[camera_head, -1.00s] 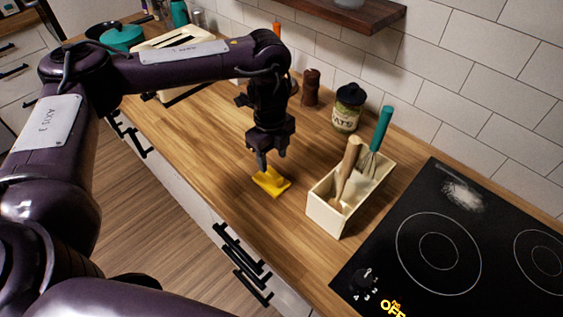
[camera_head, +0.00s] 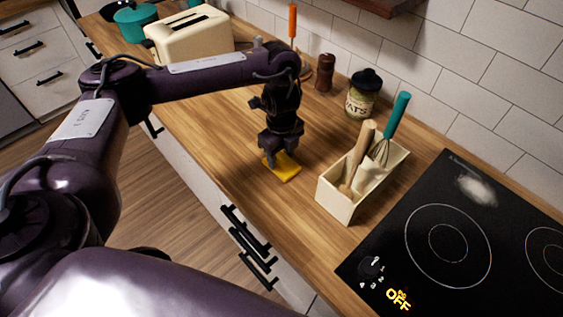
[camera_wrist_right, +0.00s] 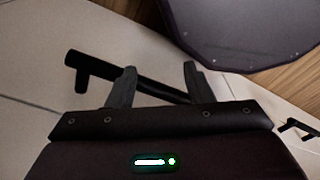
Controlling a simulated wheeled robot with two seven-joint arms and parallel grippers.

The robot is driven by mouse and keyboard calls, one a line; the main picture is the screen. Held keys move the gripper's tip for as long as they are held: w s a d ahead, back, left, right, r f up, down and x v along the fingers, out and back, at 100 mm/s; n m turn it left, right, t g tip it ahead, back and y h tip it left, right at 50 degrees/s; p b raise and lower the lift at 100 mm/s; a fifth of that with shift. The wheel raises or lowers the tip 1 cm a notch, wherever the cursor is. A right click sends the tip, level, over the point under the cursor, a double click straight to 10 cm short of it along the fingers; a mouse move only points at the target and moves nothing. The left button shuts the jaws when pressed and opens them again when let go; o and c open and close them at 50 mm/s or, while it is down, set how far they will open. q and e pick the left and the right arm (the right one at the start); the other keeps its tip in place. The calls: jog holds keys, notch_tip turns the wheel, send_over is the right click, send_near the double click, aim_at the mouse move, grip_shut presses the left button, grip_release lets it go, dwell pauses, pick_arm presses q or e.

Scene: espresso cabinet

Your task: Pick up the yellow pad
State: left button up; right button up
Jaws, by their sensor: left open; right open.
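The yellow pad (camera_head: 286,168) lies on the wooden counter (camera_head: 225,135) near its front edge, left of the utensil box. My left gripper (camera_head: 277,160) points down right at the pad, its fingers open and reaching its height. The fingers and wrist hide the pad's upper left part. I cannot tell whether the fingers touch it. My right gripper (camera_wrist_right: 155,85) shows in the right wrist view, open and empty, in front of a black bar handle (camera_wrist_right: 125,80) on a pale cabinet front.
A cream box (camera_head: 342,203) with a wooden utensil and a teal-handled whisk stands close right of the pad. A black cooktop (camera_head: 400,225) lies farther right. A jar (camera_head: 362,95), a brown mill (camera_head: 325,72) and a toaster (camera_head: 190,38) stand behind.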

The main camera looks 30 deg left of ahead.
aim_at(282, 155)
pick_arm(q)
jog(key=c, duration=0.6)
grip_shut()
pick_arm(e)
jog(key=shift+s, duration=0.7)
pick_arm(q)
jog(key=shift+w+r, duration=0.1)
jog(key=shift+r, duration=0.35)
notch_tip(282, 155, up, 19)
jog(key=p, duration=0.3)
jog(key=shift+p, duration=0.3)
pick_arm(e)
jog(key=r, duration=0.3)
jog(key=shift+w+d+r, duration=0.15)
jog(key=shift+d+r, duration=0.05)
jog(key=shift+r, duration=0.05)
